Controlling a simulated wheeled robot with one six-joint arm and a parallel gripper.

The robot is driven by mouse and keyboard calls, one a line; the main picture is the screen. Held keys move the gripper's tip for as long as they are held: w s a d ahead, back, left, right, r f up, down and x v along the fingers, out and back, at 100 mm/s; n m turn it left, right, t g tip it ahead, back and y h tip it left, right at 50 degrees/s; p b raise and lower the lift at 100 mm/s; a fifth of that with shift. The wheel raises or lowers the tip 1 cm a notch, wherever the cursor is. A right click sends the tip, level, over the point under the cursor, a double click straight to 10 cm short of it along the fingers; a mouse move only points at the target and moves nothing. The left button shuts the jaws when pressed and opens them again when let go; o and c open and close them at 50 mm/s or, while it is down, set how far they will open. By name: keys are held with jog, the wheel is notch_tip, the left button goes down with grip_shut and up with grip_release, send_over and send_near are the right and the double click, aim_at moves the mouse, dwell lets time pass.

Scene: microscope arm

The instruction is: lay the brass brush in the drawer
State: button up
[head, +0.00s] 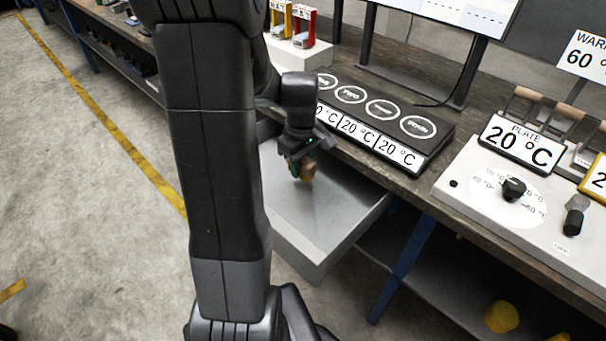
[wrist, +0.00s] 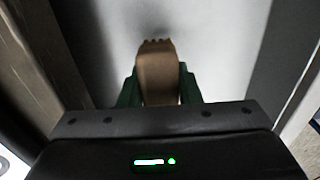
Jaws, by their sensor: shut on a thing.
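My gripper (head: 301,166) is over the open metal drawer (head: 330,236), below the bench top. In the wrist view its green fingers (wrist: 157,88) are shut on a tan-brown piece, which I take to be the brass brush (wrist: 157,68). The brush (head: 308,171) also shows as a small brown block at the fingertips in the head view. The drawer floor (wrist: 200,40) fills the middle of the wrist view. I cannot tell whether the brush touches the floor. The brush's far end is toothed; the rest is hidden by my gripper.
A black panel (head: 437,131) with round plates and 20 °C displays sits on the bench beside the drawer. A white plate unit (head: 470,190) with knobs stands to the right. Red and yellow items (head: 303,28) stand behind. The visible drawer floor is bare.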

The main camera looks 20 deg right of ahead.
aim_at(302, 175)
jog(key=shift+f, duration=2.05)
jog(key=shift+f+b, duration=0.1)
jog(key=shift+b, duration=0.2)
jog(key=o, duration=1)
notch_tip(302, 175, up, 12)
jog(key=shift+r+p, duration=0.15)
jog(key=shift+p, duration=0.6)
jog(key=shift+o, duration=0.2)
